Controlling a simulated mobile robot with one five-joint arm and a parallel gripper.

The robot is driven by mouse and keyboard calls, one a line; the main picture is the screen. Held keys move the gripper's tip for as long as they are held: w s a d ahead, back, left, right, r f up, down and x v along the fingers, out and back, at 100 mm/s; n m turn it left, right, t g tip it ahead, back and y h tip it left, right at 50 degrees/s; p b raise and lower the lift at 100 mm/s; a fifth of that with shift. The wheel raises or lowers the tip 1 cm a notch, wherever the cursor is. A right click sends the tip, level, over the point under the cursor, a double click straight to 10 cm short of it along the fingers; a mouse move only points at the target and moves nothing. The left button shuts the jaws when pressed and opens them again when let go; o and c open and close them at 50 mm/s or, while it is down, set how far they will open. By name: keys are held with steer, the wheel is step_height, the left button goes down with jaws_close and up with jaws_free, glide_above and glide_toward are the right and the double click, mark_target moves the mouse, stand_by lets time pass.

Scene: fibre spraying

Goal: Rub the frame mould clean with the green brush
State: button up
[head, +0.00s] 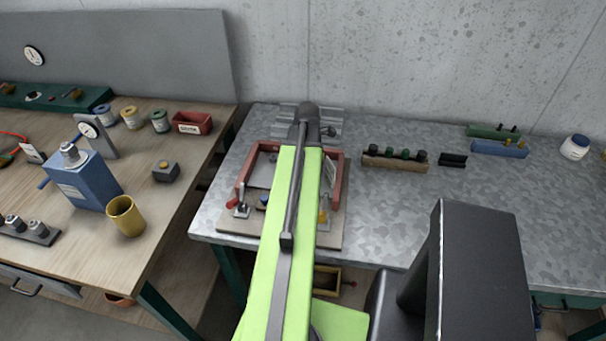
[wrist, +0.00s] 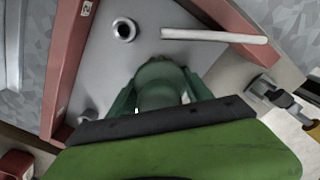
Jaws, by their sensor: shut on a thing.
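The frame mould (head: 338,183) has dull red bars around a grey plate and lies on a board at the left of the metal bench. My arm crosses over its middle and hides part of it. In the wrist view its red bar (wrist: 70,65) runs down the left, and another crosses the top right. My gripper (wrist: 160,92) is shut on a dark green rounded piece, seemingly the green brush (wrist: 161,80), over the grey plate. The brush's underside is hidden, so I cannot tell whether it touches the plate. A pale rod and a round metal fitting show on the plate.
Toggle clamps (head: 243,208) stand at the mould's front edge. A wooden rack (head: 394,163) with dark and green knobs, a small black holder (head: 452,160) and a white jar (head: 575,147) stand to the right. The right bench top is mostly clear. A cluttered wooden table stands left.

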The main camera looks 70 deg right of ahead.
steer(key=shift+s+d, duration=0.15)
steer(key=shift+s, duration=0.6)
steer(key=shift+s+d, duration=0.1)
steer(key=shift+s, duration=0.65)
steer(key=shift+w+a, duration=0.15)
steer(key=shift+w, duration=0.7)
steer(key=shift+w+a, duration=0.1)
steer(key=shift+w, duration=0.7)
steer(key=shift+w+a+r, duration=0.1)
steer(key=shift+w+a, duration=0.1)
steer(key=shift+w, duration=1.4)
steer(key=shift+w+a, duration=0.15)
steer(key=shift+w, duration=1.4)
steer(key=shift+w, duration=0.15)
